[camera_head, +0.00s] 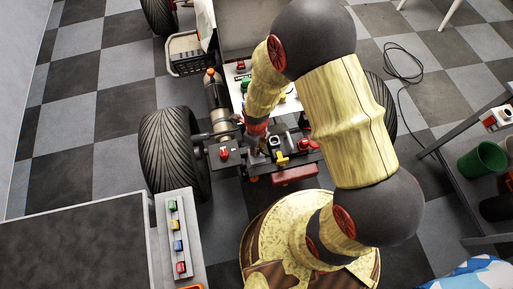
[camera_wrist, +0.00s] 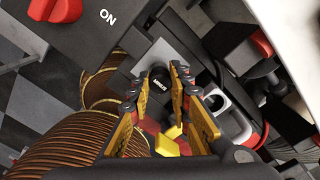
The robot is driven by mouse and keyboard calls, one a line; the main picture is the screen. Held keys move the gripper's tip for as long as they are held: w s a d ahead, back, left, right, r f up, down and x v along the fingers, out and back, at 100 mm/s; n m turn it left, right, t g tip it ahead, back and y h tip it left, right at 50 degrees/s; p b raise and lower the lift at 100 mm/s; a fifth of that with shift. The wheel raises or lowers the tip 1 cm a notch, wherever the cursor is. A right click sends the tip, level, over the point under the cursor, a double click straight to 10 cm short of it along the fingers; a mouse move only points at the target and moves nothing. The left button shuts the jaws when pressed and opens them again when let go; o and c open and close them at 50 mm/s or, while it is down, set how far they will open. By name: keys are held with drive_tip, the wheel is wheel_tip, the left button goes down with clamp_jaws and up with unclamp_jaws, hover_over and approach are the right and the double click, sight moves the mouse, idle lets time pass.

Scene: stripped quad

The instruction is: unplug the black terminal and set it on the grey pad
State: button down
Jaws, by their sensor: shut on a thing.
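The black terminal (camera_wrist: 159,84), a round dark cap with white lettering, is between my fingertips in the wrist view. My gripper (camera_wrist: 162,76) is shut on it. A flat grey plate (camera_wrist: 175,52) shows just beyond the terminal; it may be the grey pad. I cannot tell whether the terminal touches it. In the head view my gripper (camera_head: 261,150) points down at the dark front deck of the stripped quad, and my arm hides much of that spot. The terminal cannot be made out there.
A red knob (camera_wrist: 56,8) beside an "ON" label and another red knob (camera_wrist: 254,45) stand near. A grey slotted part (camera_wrist: 215,102) and a yellow part (camera_wrist: 168,143) are close to my fingers. A bench with a coloured button strip (camera_head: 178,240) stands front left.

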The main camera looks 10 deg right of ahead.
drive_tip(key=shift+f, duration=0.45)
drive_tip(key=c, duration=1.6)
unclamp_jaws()
drive_tip(key=shift+o, duration=0.2)
drive_tip(key=shift+r, duration=0.15)
wheel_tip(320, 180, up, 12)
